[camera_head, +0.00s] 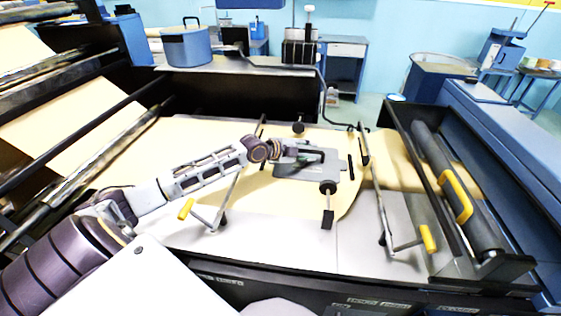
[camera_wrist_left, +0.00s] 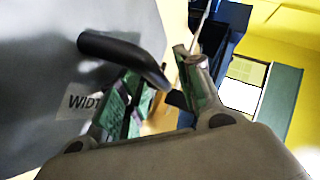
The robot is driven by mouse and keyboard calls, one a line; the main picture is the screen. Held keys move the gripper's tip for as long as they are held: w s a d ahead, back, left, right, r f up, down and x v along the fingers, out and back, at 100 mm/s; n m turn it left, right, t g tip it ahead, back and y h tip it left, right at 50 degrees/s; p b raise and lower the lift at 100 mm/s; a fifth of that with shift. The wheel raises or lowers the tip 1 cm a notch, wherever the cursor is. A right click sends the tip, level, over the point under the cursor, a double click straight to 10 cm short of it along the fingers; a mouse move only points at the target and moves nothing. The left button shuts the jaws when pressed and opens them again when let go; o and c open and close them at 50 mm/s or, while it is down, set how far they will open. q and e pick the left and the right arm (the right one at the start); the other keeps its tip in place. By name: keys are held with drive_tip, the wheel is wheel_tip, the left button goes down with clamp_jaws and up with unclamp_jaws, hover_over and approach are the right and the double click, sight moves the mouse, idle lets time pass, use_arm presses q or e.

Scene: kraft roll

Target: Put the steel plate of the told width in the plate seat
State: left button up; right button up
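A grey steel plate (camera_head: 322,171) with a black handle is near the middle of the table in the head view. In the left wrist view the plate (camera_wrist_left: 50,60) fills the left side. A label reading "WIDT" shows on it, partly hidden, so I cannot read the width. My left gripper (camera_head: 305,157) reaches the plate from the left. In the left wrist view its green-padded fingers (camera_wrist_left: 162,95) are on either side of the black handle (camera_wrist_left: 125,55), apparently closed on it. I cannot make out the plate seat for certain. My right gripper is out of view.
Brown kraft paper (camera_head: 215,150) runs across the table. Cranks with yellow grips, one at the left (camera_head: 186,209) and one at the right (camera_head: 428,239), stand near the front. A dark roller (camera_head: 450,185) lies at the right. A blue pot (camera_head: 186,47) stands behind.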

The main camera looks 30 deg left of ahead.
sight(296, 165)
use_arm(q)
drive_tip(key=shift+s+a, duration=0.1)
drive_tip(key=shift+s, duration=0.15)
drive_tip(key=shift+s+a+b, duration=0.25)
drive_tip(key=shift+s+a, duration=0.2)
drive_tip(key=shift+s, duration=0.4)
drive_tip(key=shift+s+a+b, duration=0.2)
drive_tip(key=shift+s+a, duration=0.2)
drive_tip(key=shift+s, duration=0.45)
drive_tip(key=shift+s+a, duration=0.3)
drive_tip(key=shift+s, duration=0.35)
drive_tip(key=shift+s+a, duration=0.35)
drive_tip(key=shift+s, duration=0.5)
drive_tip(key=shift+s+a+r+p, duration=0.1)
drive_tip(key=shift+s+a+p, duration=0.3)
drive_tip(key=shift+s, duration=0.2)
drive_tip(key=shift+s+a+p, duration=0.15)
drive_tip(key=shift+s+p, duration=0.2)
drive_tip(key=shift+s, duration=0.1)
drive_tip(key=shift+s+a+p, duration=0.2)
drive_tip(key=shift+s+p, duration=0.2)
drive_tip(key=shift+p, duration=0.15)
drive_tip(key=shift+s+a+p, duration=0.25)
drive_tip(key=shift+s+p, duration=0.35)
drive_tip(key=shift+p, duration=0.2)
drive_tip(key=shift+s, duration=0.1)
